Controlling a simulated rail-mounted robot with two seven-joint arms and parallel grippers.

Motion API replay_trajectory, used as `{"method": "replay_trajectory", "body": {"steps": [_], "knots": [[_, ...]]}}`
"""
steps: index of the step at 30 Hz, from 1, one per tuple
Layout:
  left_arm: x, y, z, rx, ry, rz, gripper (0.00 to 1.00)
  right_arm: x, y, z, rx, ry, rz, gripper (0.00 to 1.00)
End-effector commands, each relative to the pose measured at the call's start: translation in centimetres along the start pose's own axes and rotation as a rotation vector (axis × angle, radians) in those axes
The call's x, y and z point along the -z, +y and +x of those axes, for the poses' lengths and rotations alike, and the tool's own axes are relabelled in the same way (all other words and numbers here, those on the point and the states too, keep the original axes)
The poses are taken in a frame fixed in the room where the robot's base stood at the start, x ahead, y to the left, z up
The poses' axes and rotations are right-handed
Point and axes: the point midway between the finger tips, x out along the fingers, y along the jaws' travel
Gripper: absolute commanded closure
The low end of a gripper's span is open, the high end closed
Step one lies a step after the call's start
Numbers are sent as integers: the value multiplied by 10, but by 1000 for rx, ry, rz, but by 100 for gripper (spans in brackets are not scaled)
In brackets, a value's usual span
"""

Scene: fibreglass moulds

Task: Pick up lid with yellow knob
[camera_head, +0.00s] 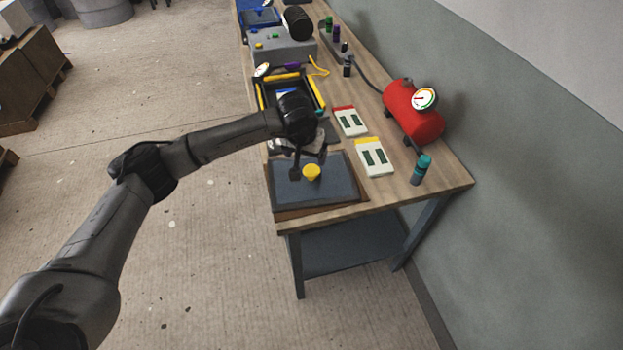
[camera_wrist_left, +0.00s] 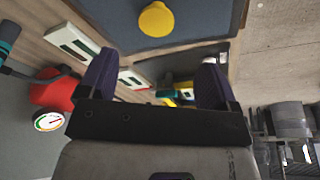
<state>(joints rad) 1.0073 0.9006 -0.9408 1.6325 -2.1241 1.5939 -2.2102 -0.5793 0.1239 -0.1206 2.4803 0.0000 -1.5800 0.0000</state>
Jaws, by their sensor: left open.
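The lid (camera_head: 338,188) is a flat dark grey square panel at the near end of the workbench. Its round yellow knob (camera_head: 311,173) stands up from its middle. In the left wrist view the knob (camera_wrist_left: 156,19) is near the top edge, with the grey lid (camera_wrist_left: 208,18) around it. My left gripper (camera_head: 308,162) is above the lid, close to the knob on its far side. Its two fingers are spread wide in the wrist view (camera_wrist_left: 155,78), with nothing between them; the knob lies beyond the fingertips. My right gripper is not in view.
A yellow-edged black tray (camera_head: 321,98) lies beyond my gripper. A wall borders the right.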

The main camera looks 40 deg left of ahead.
Motion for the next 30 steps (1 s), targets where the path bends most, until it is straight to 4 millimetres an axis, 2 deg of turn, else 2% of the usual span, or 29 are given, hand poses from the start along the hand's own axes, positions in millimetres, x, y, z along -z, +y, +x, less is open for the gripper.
{"method": "replay_trajectory", "body": {"steps": [1,6,10,17,24,30], "knots": [[-1,0,12,1,-4,-1,16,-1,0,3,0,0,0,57],[-1,0,39,0,-2,-2,16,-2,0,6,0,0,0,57],[0,1,52,-1,-1,-4,16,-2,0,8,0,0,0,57],[0,1,62,-1,0,-3,16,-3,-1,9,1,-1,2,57],[0,6,93,-2,-2,-4,16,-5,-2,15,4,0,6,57],[1,5,109,-1,0,-4,16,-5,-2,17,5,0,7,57]]}}
